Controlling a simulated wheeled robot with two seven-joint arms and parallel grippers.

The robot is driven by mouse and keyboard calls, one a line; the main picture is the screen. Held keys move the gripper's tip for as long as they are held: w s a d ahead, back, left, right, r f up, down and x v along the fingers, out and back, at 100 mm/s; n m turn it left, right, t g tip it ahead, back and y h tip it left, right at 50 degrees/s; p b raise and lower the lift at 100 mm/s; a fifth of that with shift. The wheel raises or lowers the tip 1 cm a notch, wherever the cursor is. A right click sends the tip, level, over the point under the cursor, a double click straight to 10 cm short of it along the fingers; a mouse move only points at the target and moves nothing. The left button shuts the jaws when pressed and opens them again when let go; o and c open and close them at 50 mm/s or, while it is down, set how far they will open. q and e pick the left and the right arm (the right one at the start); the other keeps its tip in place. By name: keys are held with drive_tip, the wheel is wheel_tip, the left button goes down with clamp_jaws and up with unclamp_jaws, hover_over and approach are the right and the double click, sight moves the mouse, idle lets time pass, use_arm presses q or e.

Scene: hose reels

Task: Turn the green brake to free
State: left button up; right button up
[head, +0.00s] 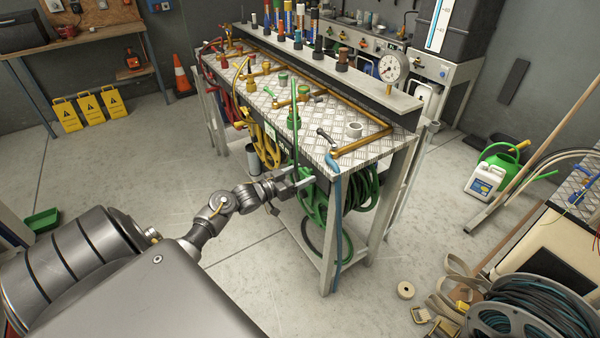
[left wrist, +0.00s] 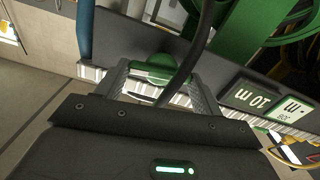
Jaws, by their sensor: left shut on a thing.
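The green reel (head: 368,190) hangs under the right end of the bench, behind its front edge. My left gripper (head: 301,181) reaches in from the left at the front of this reel. In the left wrist view my left gripper (left wrist: 158,78) is shut on a green piece, the green brake (left wrist: 154,66), which sits between the two fingers. A dark hose crosses in front of part of it. Whether the brake stands at free or locked cannot be told. My right gripper is not in view.
The bench (head: 344,158) has a chequer-plate top with brass pipes and valves. A yellow reel (head: 269,146) hangs to the left of the green one. A blue hose (head: 337,225) hangs by the front leg. A green label (left wrist: 247,96) shows beside the gripper.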

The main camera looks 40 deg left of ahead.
use_arm(q)
drive_tip(key=n+p, duration=0.3)
drive_tip(key=shift+a+r+n, duration=0.1)
drive_tip(key=shift+r+n, duration=0.15)
drive_tip(key=shift+n, duration=0.05)
drive_tip(key=n+p, duration=0.3)
drive_tip(key=n, duration=0.1)
drive_tip(key=shift+a+f+n, duration=0.1)
drive_tip(key=shift+n, duration=0.2)
drive_tip(key=n+p, duration=0.2)
drive_tip(key=n, duration=0.2)
drive_tip(key=shift+w+f, duration=0.1)
drive_tip(key=shift+f+n+p, duration=0.15)
drive_tip(key=shift+n+p, duration=0.7)
drive_tip(key=shift+n, duration=1.25)
drive_tip(key=o, duration=1)
drive_tip(key=shift+f, duration=0.1)
